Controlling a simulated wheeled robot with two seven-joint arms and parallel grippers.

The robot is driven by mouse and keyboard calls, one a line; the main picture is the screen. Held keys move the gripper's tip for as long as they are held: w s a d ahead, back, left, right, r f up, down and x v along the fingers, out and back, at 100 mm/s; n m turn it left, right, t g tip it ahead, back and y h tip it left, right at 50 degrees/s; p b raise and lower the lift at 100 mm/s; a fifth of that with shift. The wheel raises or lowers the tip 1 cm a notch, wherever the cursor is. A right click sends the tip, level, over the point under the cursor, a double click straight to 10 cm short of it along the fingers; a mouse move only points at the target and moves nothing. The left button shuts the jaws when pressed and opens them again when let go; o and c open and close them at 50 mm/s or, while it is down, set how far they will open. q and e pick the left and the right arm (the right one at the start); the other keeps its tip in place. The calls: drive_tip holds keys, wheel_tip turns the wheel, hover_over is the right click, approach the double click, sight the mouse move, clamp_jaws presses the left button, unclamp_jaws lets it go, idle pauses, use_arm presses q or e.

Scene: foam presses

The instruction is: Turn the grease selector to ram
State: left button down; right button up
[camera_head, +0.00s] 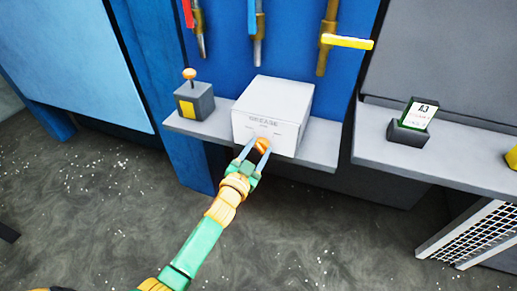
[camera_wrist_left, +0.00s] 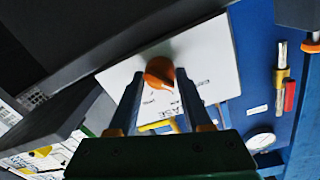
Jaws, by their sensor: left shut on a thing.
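The grease selector is a white box (camera_head: 272,105) marked GREASE on a grey shelf in the head view. An orange knob (camera_head: 263,144) sits low on its front face. In the left wrist view the knob (camera_wrist_left: 159,72) shows between the fingertips, in front of the white face (camera_wrist_left: 215,55). My left gripper (camera_head: 256,147) is shut on the knob, with one blue finger on each side. The small labels around the knob are too small to read, so I cannot tell its setting. My right gripper is not in view.
A grey box with an orange-topped lever (camera_head: 190,85) stands left on the same shelf (camera_head: 325,140). Pipes with red, blue and yellow handles (camera_head: 346,41) hang above. A card in a dark holder (camera_head: 408,133) stands on the right ledge. Open floor lies in front.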

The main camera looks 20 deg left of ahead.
use_arm(q)
drive_tip(key=m, duration=0.3)
drive_tip(key=shift+r+p, duration=0.1)
drive_tip(key=shift+p, duration=0.2)
drive_tip(key=shift+m, duration=2)
drive_tip(key=shift+c, duration=1.8)
unclamp_jaws()
drive_tip(key=shift+d, duration=0.1)
drive_tip(key=s, duration=0.7)
drive_tip(key=shift+a+r+p, duration=0.15)
drive_tip(key=shift+a+p, duration=0.15)
drive_tip(key=shift+p, duration=0.05)
